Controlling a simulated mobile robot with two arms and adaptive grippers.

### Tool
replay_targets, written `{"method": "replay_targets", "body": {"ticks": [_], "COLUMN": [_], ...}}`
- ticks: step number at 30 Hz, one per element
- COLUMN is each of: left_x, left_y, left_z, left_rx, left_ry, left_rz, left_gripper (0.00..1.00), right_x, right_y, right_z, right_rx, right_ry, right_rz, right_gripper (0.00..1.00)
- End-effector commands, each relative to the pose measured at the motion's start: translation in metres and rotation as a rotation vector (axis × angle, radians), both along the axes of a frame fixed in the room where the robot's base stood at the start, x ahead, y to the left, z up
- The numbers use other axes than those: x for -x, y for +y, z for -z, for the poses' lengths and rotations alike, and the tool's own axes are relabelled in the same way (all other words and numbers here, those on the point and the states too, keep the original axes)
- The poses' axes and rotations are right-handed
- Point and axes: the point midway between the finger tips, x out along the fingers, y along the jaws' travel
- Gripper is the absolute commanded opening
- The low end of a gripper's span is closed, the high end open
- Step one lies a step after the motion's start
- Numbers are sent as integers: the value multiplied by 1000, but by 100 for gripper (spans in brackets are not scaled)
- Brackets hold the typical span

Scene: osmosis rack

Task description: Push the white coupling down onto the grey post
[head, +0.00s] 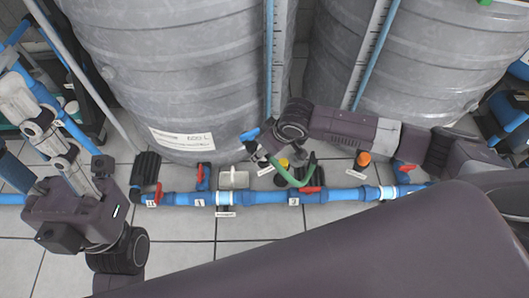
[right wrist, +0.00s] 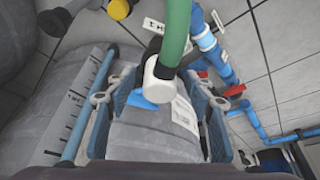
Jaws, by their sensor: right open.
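The white coupling (right wrist: 163,75) sits on the end of the green hose (right wrist: 176,25) in the right wrist view. It lies between the spread fingers of my right gripper (right wrist: 160,88), which is open. I cannot tell whether a finger touches it. In the head view my right gripper (head: 256,143) is by the foot of the left tank, and the green hose (head: 297,181) curves beside it. The coupling is mostly hidden there. I cannot make out the grey post clearly in either view. My left gripper (head: 38,122) is at the left, away from the hose; its finger opening is unclear.
A blue pipe (head: 265,197) with red-handled valves runs across the floor in front. Two large grey tanks (head: 185,80) stand behind it. A yellow cap (head: 283,163) and an orange cap (head: 363,158) are near the pipe. Tiled floor (head: 185,255) is clear in front.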

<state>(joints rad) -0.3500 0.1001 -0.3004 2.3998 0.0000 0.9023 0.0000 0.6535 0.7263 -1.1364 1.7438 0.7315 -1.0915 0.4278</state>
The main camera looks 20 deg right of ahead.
Motion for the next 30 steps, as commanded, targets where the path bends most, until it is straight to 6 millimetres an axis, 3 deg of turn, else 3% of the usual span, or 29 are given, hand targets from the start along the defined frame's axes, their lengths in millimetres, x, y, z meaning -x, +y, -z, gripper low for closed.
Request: {"method": "replay_targets", "body": {"ticks": [8, 20, 30], "left_x": [0, -1, -2], "left_y": [0, 0, -1], "left_z": [0, 0, -1], "left_rx": [0, -1, -2], "left_ry": [1, 2, 8], "left_rz": [0, 0, 0], "left_gripper": [40, 40, 40], "right_x": [0, 0, 0], "right_y": [0, 0, 0], "right_z": [0, 0, -3], "right_rx": [0, 0, 0], "right_ry": [0, 0, 0], "right_rz": [0, 0, 0], "right_gripper": [49, 7, 7]}}
